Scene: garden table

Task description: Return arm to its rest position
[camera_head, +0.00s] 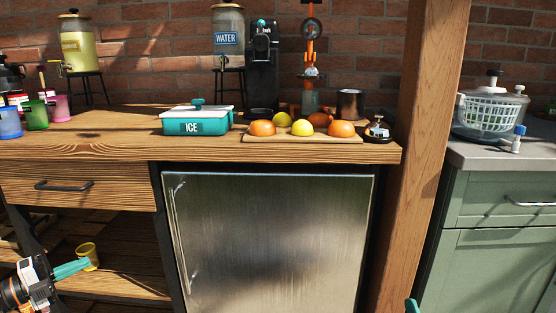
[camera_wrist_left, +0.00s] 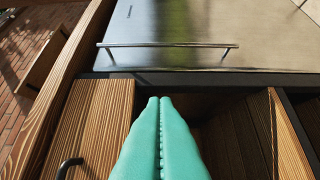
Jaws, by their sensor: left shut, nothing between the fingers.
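My left gripper (camera_head: 84,263) is low at the left of the head view, in front of the lower shelf below the drawer. Its teal fingers are shut together with nothing between them. In the left wrist view the closed fingers (camera_wrist_left: 159,101) point toward the wooden cabinet edge and the steel fridge door. Of my right gripper, only a small teal tip (camera_head: 411,306) shows at the bottom edge of the head view; the rest is out of frame.
The drawer (camera_head: 100,187), steel fridge door (camera_head: 270,240) and wooden post (camera_head: 418,150) stand around. The wooden counter (camera_head: 120,148) holds a teal ice box (camera_head: 197,120) and fruit board (camera_head: 300,138).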

